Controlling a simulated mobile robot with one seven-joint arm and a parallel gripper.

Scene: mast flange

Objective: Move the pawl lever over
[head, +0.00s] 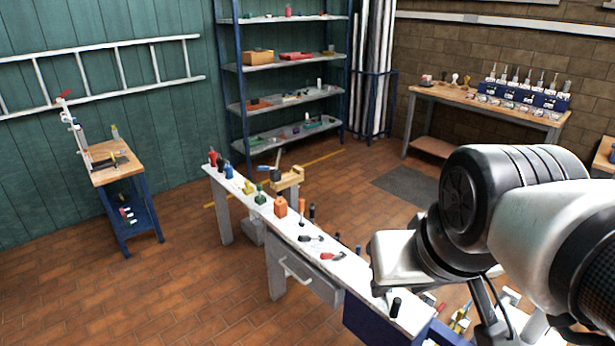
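I cannot pick out a pawl lever with certainty. A red-tipped lever (63,95) tops a pale upright post (76,130) on the small wooden-topped stand at the left. It is too small to tell whether it is the pawl lever or which way it is set. My arm fills the right side of the picture, well away from that stand. My gripper's fingers do not show.
A long narrow bench (340,272) with several hand tools runs through the middle. The small stand (118,174) is at the left, with open brick floor (170,285) before it. Shelving (290,60) and a back workbench (470,103) stand behind.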

